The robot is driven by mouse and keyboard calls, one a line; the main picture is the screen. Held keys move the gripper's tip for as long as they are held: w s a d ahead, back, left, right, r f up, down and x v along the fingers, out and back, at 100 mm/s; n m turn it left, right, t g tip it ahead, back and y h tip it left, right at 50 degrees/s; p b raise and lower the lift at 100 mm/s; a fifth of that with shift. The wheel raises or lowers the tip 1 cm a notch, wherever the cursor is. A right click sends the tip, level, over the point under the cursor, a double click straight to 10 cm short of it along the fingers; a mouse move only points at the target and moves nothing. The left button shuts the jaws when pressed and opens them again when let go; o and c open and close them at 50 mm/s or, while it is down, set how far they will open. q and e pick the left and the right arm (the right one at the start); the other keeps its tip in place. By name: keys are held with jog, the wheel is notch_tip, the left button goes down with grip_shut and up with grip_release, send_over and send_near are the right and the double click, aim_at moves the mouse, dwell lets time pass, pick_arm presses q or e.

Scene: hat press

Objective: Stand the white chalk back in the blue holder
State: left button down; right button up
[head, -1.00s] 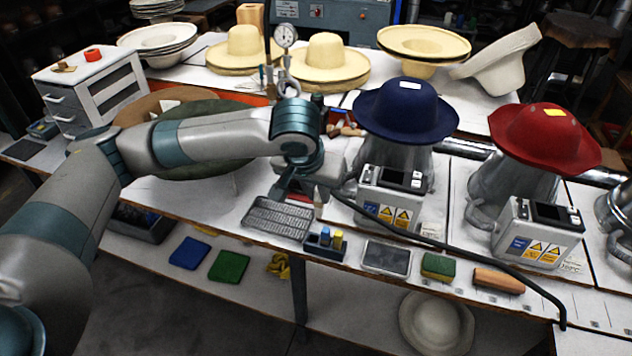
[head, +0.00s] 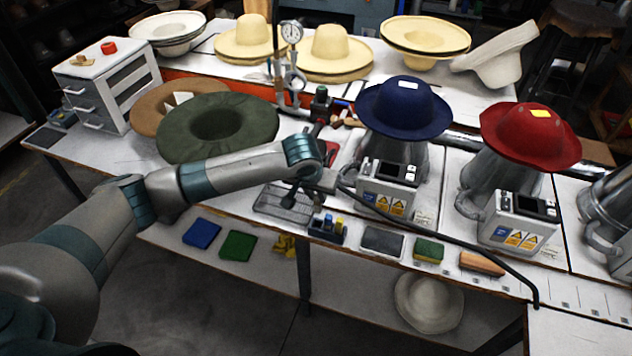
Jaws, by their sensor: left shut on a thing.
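The blue holder (head: 324,235) is a small dark-blue block near the front edge of the bench. A blue and a yellow piece stand in it. My left gripper (head: 289,201) is over the grey ribbed tray (head: 268,207), left of and behind the holder, pointing down. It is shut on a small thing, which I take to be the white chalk. The chalk itself is too small or hidden to make out, and I do not see it elsewhere. My right gripper is not in view.
Right of the holder lie a dark slate pad (head: 382,241), a green-yellow sponge (head: 429,250) and a wooden-backed brush (head: 481,263). A black hose (head: 440,235) runs along the bench behind them. Hat machines (head: 388,187) stand behind. Blue (head: 201,233) and green (head: 238,245) cloths lie on the lower shelf.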

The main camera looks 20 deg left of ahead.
aim_at(316, 212)
pick_arm(q)
jog(key=shift+w+a+f, duration=0.1)
jog(key=shift+f, duration=0.35)
jog(key=shift+f, duration=0.1)
jog(key=shift+f+b, duration=2.15)
jog(key=shift+b, duration=0.35)
jog(key=shift+p, duration=0.55)
jog(key=shift+f, duration=0.75)
jog(key=shift+f+b, duration=0.5)
jog(key=shift+f, duration=0.2)
